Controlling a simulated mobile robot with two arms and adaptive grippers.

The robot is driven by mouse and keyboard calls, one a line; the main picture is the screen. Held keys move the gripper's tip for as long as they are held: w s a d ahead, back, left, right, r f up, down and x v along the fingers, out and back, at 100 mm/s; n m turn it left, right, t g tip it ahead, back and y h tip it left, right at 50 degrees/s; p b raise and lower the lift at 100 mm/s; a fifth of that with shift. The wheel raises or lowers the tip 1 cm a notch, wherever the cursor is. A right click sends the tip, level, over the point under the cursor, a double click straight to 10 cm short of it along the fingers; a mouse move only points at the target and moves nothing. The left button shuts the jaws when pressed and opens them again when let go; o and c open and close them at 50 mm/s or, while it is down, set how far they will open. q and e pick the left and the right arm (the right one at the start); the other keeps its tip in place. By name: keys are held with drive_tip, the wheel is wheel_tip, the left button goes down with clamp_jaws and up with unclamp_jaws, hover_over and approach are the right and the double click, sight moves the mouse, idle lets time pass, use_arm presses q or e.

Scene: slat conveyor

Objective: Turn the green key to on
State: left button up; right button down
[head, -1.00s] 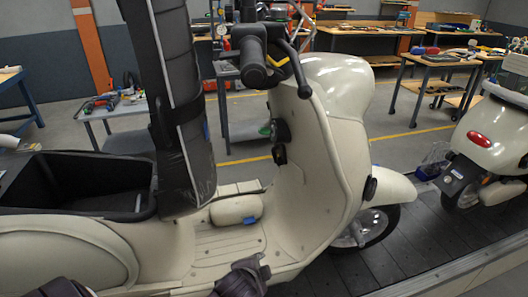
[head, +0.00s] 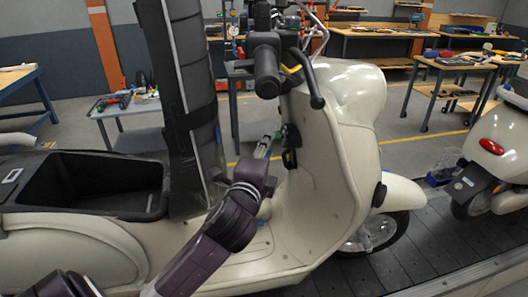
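A cream scooter stands across the view, and its inner leg shield (head: 315,165) faces left. A black ignition lock (head: 291,135) sits on the leg shield below the handlebar. A small green part, which looks like the key (head: 289,158), shows at the lower part of the lock; its turn position is too small to read. My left gripper (head: 271,139) is just left of the lock, at the end of the dark purple arm. Its fingertips are small and partly hidden, so I cannot tell their opening or any contact with the key. My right gripper is not in view.
The handlebar grip (head: 267,72) and brake lever (head: 311,85) hang above the lock. A tall black padded seat part (head: 187,80) rises on the left beside an open black storage bin (head: 85,200). A second scooter (head: 495,150) stands at the right on the dark slat conveyor (head: 420,240).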

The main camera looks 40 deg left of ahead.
sight(280, 136)
use_arm(q)
drive_tip(key=shift+p+x, duration=0.45)
drive_tip(key=shift+x, duration=1.8)
drive_tip(key=shift+f, duration=0.1)
clamp_jaws()
drive_tip(key=m+t+b, duration=0.1)
drive_tip(key=b, duration=0.2)
drive_tip(key=t+b, duration=0.1)
drive_tip(key=b, duration=0.3)
drive_tip(key=shift+f+m, duration=0.25)
drive_tip(key=shift+m, duration=0.15)
